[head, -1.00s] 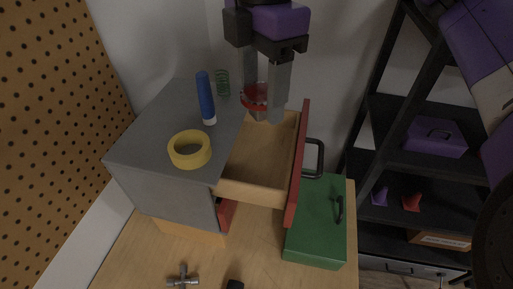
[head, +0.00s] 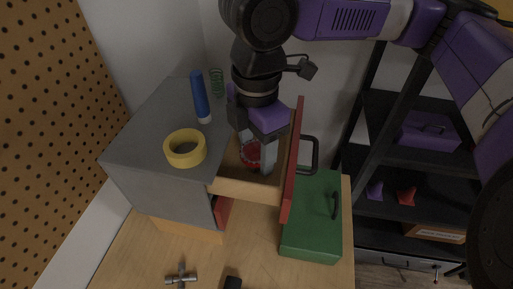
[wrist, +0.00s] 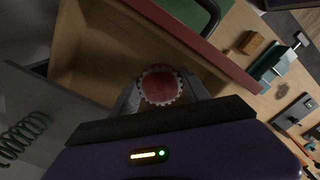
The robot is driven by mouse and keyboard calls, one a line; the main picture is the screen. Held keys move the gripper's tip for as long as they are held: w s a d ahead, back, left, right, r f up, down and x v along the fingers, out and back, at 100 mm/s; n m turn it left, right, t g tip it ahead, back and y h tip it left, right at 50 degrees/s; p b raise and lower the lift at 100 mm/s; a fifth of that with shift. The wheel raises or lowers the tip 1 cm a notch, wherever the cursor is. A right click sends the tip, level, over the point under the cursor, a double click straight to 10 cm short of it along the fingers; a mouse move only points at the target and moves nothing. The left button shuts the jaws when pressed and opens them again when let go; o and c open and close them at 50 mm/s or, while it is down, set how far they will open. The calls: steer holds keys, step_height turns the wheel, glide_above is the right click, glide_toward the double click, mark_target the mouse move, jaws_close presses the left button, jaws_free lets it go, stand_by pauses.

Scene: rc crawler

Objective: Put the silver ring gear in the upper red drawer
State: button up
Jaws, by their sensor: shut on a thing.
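My gripper (head: 255,160) points down inside the open upper red drawer, shut on the ring gear (head: 250,152). In the wrist view the gear (wrist: 161,86) has pale silver teeth around a red face, and sits between the two fingertips. The upper drawer (head: 246,188) is pulled out of the grey cabinet (head: 145,165); it has a wooden inside and a red front (head: 292,165) with a dark handle. In the wrist view the drawer floor (wrist: 105,50) looks bare around the gear. I cannot tell whether the gear touches the floor.
A yellow ring (head: 184,149), a blue cylinder (head: 201,97) and a green spring (head: 217,82) stand on the cabinet top. A green box (head: 312,232) is right of the drawer front. A silver cross-shaped tool (head: 181,276) lies on the wooden table. A black shelf is at right.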

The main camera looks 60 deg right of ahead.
mark_target(257, 151)
steer(key=shift+f, duration=0.2)
steer(key=o, duration=1.2)
steer(key=shift+r, duration=0.1)
step_height(257, 151, up, 12)
steer(key=shift+r+b, duration=0.15)
steer(key=shift+b, duration=0.3)
